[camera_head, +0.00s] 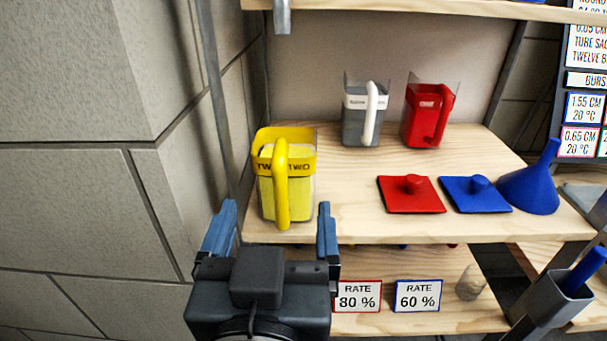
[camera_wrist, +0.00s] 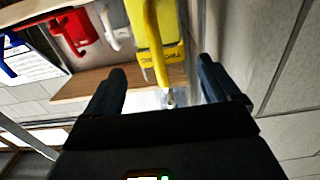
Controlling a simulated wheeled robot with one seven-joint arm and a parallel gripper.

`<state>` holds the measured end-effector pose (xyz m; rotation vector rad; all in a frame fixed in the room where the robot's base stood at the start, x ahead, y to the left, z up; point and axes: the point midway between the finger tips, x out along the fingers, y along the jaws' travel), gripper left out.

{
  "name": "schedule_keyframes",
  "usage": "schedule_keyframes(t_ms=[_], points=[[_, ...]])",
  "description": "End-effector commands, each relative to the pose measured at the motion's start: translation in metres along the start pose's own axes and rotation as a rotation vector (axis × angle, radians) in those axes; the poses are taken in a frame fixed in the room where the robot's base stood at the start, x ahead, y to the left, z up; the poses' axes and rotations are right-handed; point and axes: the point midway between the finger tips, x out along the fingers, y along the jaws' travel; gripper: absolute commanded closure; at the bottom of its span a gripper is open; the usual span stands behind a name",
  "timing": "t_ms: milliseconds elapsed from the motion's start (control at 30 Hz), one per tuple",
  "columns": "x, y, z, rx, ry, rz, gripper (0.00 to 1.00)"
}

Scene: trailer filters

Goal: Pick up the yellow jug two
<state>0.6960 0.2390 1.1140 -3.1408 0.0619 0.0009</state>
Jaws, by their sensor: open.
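The yellow jug (camera_head: 265,192) stands upright near the front left corner of the wooden shelf. It has a yellow band lettered "TWO" and a yellow handle on its near side. My gripper (camera_head: 273,222) is open, just in front of the jug, with one blue finger to the left and one to the right of the handle's line. In the wrist view the jug (camera_wrist: 145,30) shows above, between and beyond the fingers of my gripper (camera_wrist: 162,88). Nothing is held between the fingers.
Behind stand a grey jug with a white handle (camera_head: 357,128) and a red jug (camera_head: 420,120). A red lid (camera_head: 400,203), a blue lid (camera_head: 490,203) and a blue funnel (camera_head: 533,188) lie to the right. A grey wall (camera_head: 90,210) and metal post are close on the left.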

Motion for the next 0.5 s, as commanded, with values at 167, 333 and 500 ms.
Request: schedule_keyframes(t_ms=[167,333,500], points=[[0.017,0.000,-0.002,-0.001,0.002,0.003,0.11],[0.034,0.001,-0.002,-0.001,0.001,0.004,0.11],[0.059,0.002,-0.002,-0.002,0.001,0.004,0.11]])
